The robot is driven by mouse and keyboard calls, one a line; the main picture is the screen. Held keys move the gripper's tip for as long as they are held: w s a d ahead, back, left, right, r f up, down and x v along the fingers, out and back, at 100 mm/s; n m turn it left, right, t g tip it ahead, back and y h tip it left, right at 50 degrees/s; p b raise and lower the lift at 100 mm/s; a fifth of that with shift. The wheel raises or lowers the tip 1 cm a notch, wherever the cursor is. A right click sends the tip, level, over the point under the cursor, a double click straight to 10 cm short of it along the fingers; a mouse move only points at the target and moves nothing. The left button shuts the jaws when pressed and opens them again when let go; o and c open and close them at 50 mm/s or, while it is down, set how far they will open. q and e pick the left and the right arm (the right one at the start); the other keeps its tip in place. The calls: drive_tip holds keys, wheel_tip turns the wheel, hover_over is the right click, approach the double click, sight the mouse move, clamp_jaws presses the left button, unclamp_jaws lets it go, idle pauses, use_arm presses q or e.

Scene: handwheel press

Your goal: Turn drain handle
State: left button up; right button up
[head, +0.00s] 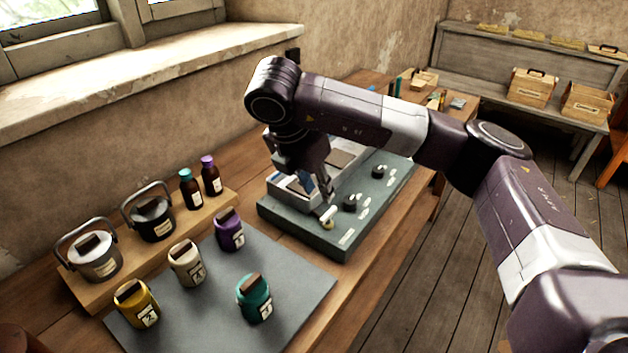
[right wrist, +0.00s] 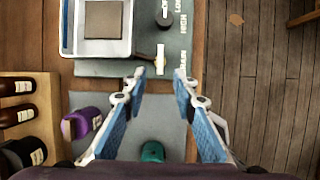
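The drain handle is a small pale lever (head: 328,214) at the near corner of the dark green panel (head: 290,216). In the right wrist view the drain handle (right wrist: 160,60) stands beside the partly hidden "DRAIN" lettering. My right gripper (head: 322,196) reaches down over the panel, close to the handle. In the right wrist view my right gripper (right wrist: 165,76) has its blue-padded fingers spread apart with nothing between them. The handle shows just past the fingertips, in line with the gap; I cannot tell whether they touch. My left gripper is not in view.
Two dark knobs (head: 350,202) (head: 379,171) sit farther along the panel. A white tray (right wrist: 68,46) is left of the handle. A grey mat (head: 215,310) holds several jars, including purple (head: 229,230) and green (head: 254,300) ones. A wooden riser (head: 95,292) holds bottles and lidded pots.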

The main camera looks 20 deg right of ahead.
drive_tip(key=shift+v, duration=1.25)
